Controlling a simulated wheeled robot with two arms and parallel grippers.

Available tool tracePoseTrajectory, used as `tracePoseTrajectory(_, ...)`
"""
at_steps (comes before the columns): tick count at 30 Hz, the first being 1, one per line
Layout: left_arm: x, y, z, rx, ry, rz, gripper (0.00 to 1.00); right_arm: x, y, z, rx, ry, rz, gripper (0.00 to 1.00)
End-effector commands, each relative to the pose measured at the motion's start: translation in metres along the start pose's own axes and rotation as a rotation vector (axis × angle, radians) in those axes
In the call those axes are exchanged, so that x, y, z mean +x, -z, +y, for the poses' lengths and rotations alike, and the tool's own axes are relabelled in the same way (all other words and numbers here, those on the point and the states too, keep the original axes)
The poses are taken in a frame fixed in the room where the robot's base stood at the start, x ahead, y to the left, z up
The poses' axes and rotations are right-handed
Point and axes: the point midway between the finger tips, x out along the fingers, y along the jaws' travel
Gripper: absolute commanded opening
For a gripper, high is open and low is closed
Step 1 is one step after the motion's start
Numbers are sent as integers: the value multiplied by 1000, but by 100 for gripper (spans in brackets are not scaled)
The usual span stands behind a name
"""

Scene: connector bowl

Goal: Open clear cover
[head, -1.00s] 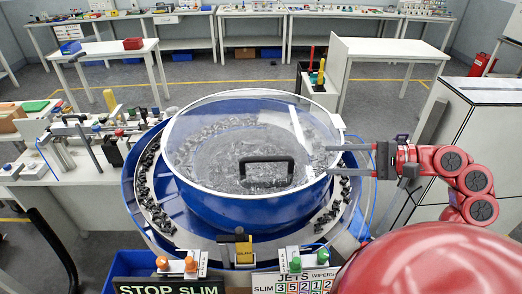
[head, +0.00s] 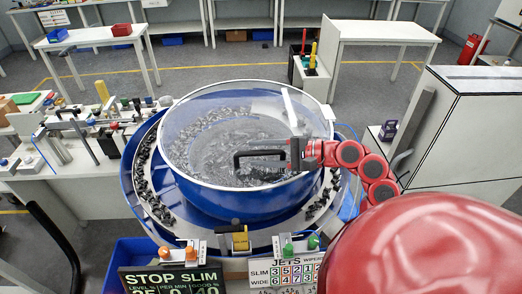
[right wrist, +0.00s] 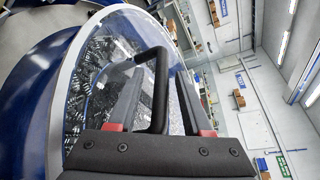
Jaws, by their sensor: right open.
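The clear cover (head: 215,125) is a round transparent lid with a pale rim, lying closed over the blue bowl (head: 225,200). Dark small parts show through it. Its black handle (head: 240,155) stands near the front of the lid. My right gripper (head: 262,156) reaches in from the right over the lid, at the handle. In the right wrist view, the handle (right wrist: 160,85) lies between the two open fingers, and a gap shows beside it. The gripper hides part of the handle in the head view. My left gripper is not in view.
A feeder track with dark parts (head: 146,185) rings the bowl. Orange buttons (head: 190,253) and green buttons (head: 288,249) stand in front, above a sign (head: 168,280). A bench with fixtures (head: 80,180) is at left, a white cabinet (head: 470,125) at right.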

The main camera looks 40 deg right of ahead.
Motion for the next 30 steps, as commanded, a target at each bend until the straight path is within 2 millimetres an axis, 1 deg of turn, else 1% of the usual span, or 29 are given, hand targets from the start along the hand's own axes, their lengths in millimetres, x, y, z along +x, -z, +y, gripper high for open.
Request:
tracePoseTrajectory(5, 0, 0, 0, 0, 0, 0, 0, 0, 0, 0, 0, 0, 0, 50)
tracePoseTrajectory(8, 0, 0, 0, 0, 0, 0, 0, 0, 0, 0, 0, 1, 0, 33)
tracePoseTrajectory(12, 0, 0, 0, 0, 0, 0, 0, 0, 0, 0, 0, 0, 0, 8)
tracePoseTrajectory(13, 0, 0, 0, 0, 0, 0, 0, 0, 0, 0, 0, 1, 0, 3)
tracePoseTrajectory(14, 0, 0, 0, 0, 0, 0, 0, 0, 0, 0, 0, 0, 0, 0)
tracePoseTrajectory(30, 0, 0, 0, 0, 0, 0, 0, 0, 0, 0, 1, 0, -1, 0)
